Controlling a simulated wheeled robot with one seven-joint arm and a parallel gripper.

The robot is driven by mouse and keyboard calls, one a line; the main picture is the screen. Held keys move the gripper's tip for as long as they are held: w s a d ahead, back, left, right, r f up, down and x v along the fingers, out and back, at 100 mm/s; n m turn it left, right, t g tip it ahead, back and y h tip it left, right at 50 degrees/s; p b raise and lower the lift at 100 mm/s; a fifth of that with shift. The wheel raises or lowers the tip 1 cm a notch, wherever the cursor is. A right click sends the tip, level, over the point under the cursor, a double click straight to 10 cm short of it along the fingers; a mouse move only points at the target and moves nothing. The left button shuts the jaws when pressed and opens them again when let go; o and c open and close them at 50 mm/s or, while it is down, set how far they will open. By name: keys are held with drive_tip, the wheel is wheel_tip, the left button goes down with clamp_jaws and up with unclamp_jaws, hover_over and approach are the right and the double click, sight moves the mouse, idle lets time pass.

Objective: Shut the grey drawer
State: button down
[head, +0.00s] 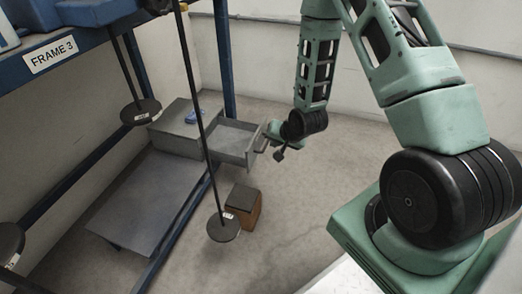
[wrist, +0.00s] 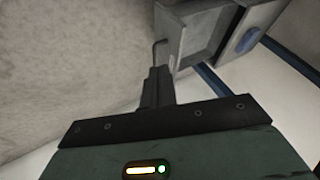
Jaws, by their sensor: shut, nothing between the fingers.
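The grey drawer (head: 232,140) stands pulled out of its grey cabinet (head: 178,130) under the blue frame in the head view. The open tray and its front panel show. My gripper (head: 278,154) is shut and empty beside the drawer's front, close to the handle (head: 262,145). In the wrist view my shut fingers (wrist: 157,82) point at the drawer (wrist: 192,30), with the bent handle (wrist: 160,48) just beyond the tips. I cannot tell whether the fingers touch it.
A blue object (head: 194,116) lies on the cabinet top. Rods with round dark discs (head: 222,227) hang from the frame (head: 65,58). A low grey plate (head: 150,198) lies at left. The floor right of the box is clear.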

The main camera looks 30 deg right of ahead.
sight(250, 148)
drive_tip(key=shift+w+a+r+b+x, duration=0.3)
drive_tip(key=shift+b+x, duration=0.65)
drive_tip(key=shift+x, duration=1.15)
drive_tip(key=shift+w+a+r+b+x, duration=0.15)
drive_tip(key=shift+w+a+b+x, duration=0.2)
drive_tip(key=shift+b+x, duration=1.15)
drive_tip(key=shift+w+a+r+b+x, duration=0.3)
drive_tip(key=shift+b+x, duration=0.1)
drive_tip(key=shift+x, duration=2.25)
drive_tip(key=shift+w+a, duration=0.3)
drive_tip(key=shift+w, duration=0.15)
drive_tip(key=w+a+p, duration=0.1)
drive_tip(key=w+a, duration=1.1)
drive_tip(key=w, duration=0.3)
drive_tip(key=shift+w+p, duration=0.2)
drive_tip(key=shift+p, duration=0.2)
drive_tip(key=shift+r, duration=0.1)
